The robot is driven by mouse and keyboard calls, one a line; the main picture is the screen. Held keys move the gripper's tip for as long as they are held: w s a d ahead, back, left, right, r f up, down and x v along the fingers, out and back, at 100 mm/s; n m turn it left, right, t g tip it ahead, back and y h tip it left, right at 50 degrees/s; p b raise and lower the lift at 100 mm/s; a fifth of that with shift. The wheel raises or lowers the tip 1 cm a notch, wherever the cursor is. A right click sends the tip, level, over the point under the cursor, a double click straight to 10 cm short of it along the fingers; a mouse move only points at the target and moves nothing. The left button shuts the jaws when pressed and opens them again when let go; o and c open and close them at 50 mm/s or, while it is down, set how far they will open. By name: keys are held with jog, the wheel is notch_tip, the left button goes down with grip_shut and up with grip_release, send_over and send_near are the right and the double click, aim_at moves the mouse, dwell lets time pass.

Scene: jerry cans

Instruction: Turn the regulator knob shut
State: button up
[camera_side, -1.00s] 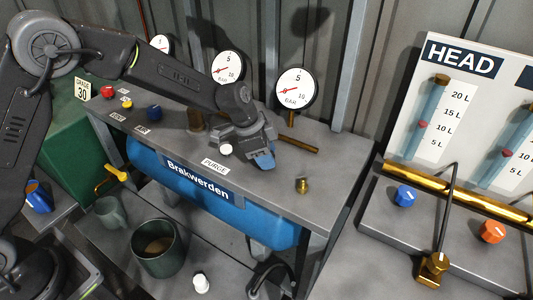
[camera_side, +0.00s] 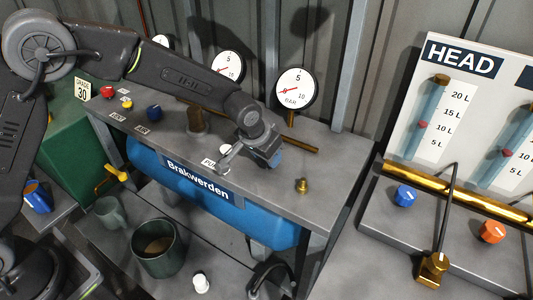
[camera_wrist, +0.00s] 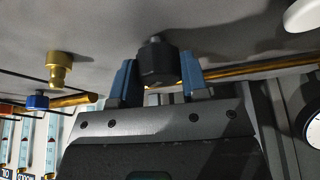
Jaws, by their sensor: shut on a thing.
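The regulator knob (camera_wrist: 157,66) is a black round knob with a grey tip in the wrist view. My gripper (camera_wrist: 156,74) has one blue finger on each side of it and is shut on it. In the side view, my gripper (camera_side: 274,160) is low over the grey bench top, right of the PURGE label. My gripper and wrist hide the knob there. The gauge (camera_side: 296,89) behind has a white face and a red needle pointing left and slightly down.
A white button (camera_side: 225,149) and the partly covered PURGE label (camera_side: 208,162) are left of my gripper. A brass fitting (camera_side: 302,186) stands to its right. A brass pipe (camera_side: 298,144) runs behind. The bench's front right is clear.

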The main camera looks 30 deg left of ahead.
jog(key=n+y, duration=0.2)
jog(key=n, duration=0.3)
jog(key=shift+n, duration=0.3)
jog(key=n+y, duration=0.1)
jog(key=n, duration=0.1)
jog(key=n+g, duration=0.1)
jog(key=n, duration=0.2)
jog(key=shift+y, duration=0.4)
jog(key=shift+g, duration=0.3)
jog(key=o, duration=0.9)
jog(key=shift+o, duration=0.2)
jog(key=shift+r, duration=0.1)
jog(key=v, duration=1.3)
jog(key=shift+s+d+r, duration=0.2)
jog(key=shift+d+r, duration=0.05)
